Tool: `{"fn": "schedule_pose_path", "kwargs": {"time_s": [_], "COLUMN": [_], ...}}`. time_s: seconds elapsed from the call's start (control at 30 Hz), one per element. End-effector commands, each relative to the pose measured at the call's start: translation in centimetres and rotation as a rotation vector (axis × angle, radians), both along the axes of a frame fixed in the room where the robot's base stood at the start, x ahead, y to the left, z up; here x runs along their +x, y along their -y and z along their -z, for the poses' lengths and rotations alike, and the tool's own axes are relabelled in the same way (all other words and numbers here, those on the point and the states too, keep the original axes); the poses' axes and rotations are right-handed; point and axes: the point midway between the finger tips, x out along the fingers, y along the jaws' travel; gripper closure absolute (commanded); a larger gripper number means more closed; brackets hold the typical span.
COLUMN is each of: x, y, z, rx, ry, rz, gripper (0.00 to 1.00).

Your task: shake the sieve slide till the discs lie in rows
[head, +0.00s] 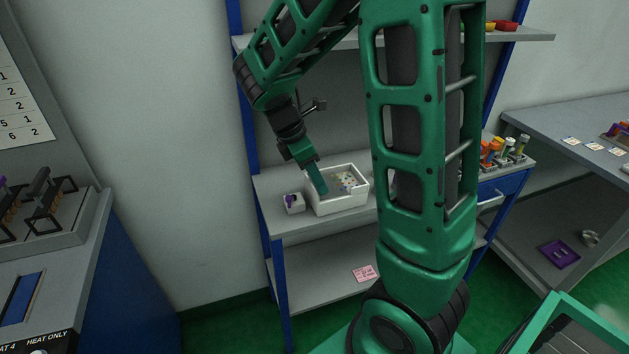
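A white open box (341,205) stands on the grey shelf top in the middle of the head view. Several small discs (347,181) in light and coloured tones show inside it, too small to tell whether they form rows. I cannot make out a separate sieve slide; it may be in or part of the box. My gripper (320,187) reaches down from the upper left over the box's left part, its tip at or inside the rim. Whether its fingers hold anything cannot be seen.
A small white holder with a purple thing (292,202) stands just left of the box. My arm hides the shelf right of it. Orange and white tubes (490,152) stand farther right. A pink note (364,273) lies on the lower shelf. A blue post (249,120) rises at left.

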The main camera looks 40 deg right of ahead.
Motion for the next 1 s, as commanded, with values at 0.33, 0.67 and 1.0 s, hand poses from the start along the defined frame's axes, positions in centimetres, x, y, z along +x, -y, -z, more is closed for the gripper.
{"fn": "schedule_pose_path", "kwargs": {"time_s": [0.33, 0.67, 1.0], "x": [-0.11, -0.1, 0.14], "y": [0.38, 0.38, -0.21], "z": [0.94, 0.9, 0.87], "rx": [0.001, 0.001, 0.0], "ry": [0.001, 0.002, 0.004], "rz": [0.001, 0.001, -0.023], "gripper": [0.65, 1.0, 1.0]}}
